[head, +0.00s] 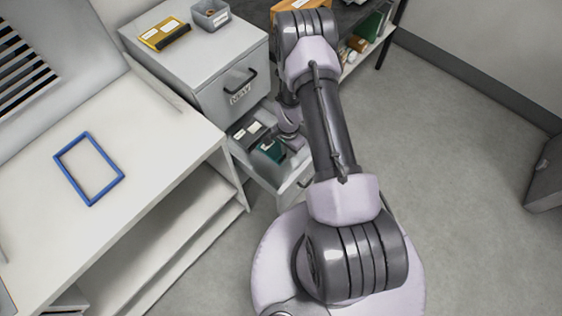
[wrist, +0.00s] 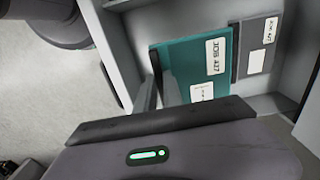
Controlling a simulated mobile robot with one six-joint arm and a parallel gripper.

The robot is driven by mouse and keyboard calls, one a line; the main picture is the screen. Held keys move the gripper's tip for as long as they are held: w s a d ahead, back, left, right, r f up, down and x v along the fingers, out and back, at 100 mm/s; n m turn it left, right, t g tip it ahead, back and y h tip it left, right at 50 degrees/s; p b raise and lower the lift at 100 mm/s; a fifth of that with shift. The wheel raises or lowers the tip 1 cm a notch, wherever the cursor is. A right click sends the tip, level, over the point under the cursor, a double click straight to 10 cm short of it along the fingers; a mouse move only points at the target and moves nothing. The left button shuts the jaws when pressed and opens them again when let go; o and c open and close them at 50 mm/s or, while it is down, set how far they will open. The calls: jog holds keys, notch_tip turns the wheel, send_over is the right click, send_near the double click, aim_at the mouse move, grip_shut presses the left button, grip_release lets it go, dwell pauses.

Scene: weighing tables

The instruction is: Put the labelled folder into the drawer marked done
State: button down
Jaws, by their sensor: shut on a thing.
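A teal folder (wrist: 203,65) with white labels, one reading about "JOB 427", is in the wrist view, and it also shows in the head view (head: 270,151). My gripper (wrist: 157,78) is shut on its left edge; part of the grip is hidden. The folder is inside or just over the open lower drawer (head: 268,180) of the grey cabinet; I cannot tell whether it touches the bottom. A grey folder (wrist: 257,48) with white labels lies in the drawer beside it, also visible in the head view (head: 247,133). The open drawer's own marking is not readable.
The closed upper drawer (head: 233,98) is marked "NEW". A yellow item (head: 164,33) and a grey bin (head: 211,14) are on the cabinet (head: 200,58). A white table (head: 140,130) with a blue frame (head: 89,170) stands left.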

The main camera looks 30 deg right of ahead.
notch_tip(320, 180, down, 10)
jog(key=b, duration=0.3)
jog(key=shift+f, duration=0.25)
jog(key=c, duration=1.5)
grip_release()
